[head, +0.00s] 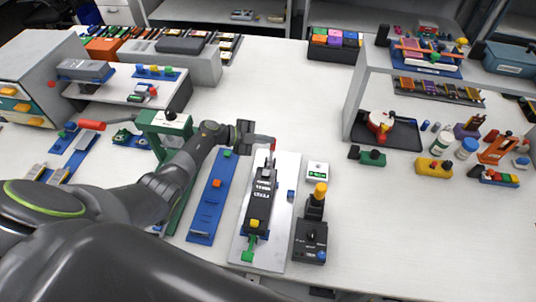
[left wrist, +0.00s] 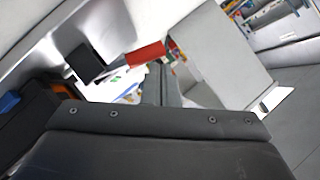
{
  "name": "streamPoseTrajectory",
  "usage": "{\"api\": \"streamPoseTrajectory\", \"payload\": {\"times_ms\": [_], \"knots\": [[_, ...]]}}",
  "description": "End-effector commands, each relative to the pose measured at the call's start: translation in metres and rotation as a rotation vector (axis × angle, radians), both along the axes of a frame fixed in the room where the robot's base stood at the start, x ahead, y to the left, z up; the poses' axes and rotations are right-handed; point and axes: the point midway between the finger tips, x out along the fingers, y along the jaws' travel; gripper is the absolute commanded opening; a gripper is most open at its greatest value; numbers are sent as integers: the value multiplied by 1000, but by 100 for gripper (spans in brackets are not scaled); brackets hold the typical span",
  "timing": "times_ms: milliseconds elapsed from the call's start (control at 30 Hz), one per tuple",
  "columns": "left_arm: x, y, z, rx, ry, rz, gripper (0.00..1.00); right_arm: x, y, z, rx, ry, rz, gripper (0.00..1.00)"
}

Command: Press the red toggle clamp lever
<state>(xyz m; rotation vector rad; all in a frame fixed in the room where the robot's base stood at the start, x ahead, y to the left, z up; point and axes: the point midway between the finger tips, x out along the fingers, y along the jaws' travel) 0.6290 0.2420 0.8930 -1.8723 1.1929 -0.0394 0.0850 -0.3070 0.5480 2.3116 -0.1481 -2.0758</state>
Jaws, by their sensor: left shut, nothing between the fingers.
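The red toggle clamp lever (head: 272,142) stands at the far end of a dark fixture (head: 261,195) on a white plate (head: 285,225). Dark clamp parts show just below its red tip. My left gripper (head: 250,136) is shut and empty, close to the left of the lever in the head view. I cannot tell whether they touch. In the left wrist view a red grip (left wrist: 147,52), seemingly the lever's, shows beyond the dark gripper body. My right gripper is not in view.
A blue strip (head: 206,205) lies left of the plate, and a green press (head: 165,122) with a red handle (head: 91,125) stands farther left. Free table lies beyond the plate.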

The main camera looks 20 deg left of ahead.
Motion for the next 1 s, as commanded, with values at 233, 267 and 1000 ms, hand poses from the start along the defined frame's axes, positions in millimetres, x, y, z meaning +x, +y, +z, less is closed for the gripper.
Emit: {"api": "streamPoseTrajectory", "payload": {"times_ms": [233, 267, 1000], "knots": [[7, 5, -6, -49, 250, 0, 0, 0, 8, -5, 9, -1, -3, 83], [7, 5, -7, -54, 279, 0, 0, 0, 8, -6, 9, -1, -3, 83], [13, 6, -19, -80, 406, 2, 0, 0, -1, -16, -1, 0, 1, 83]]}}
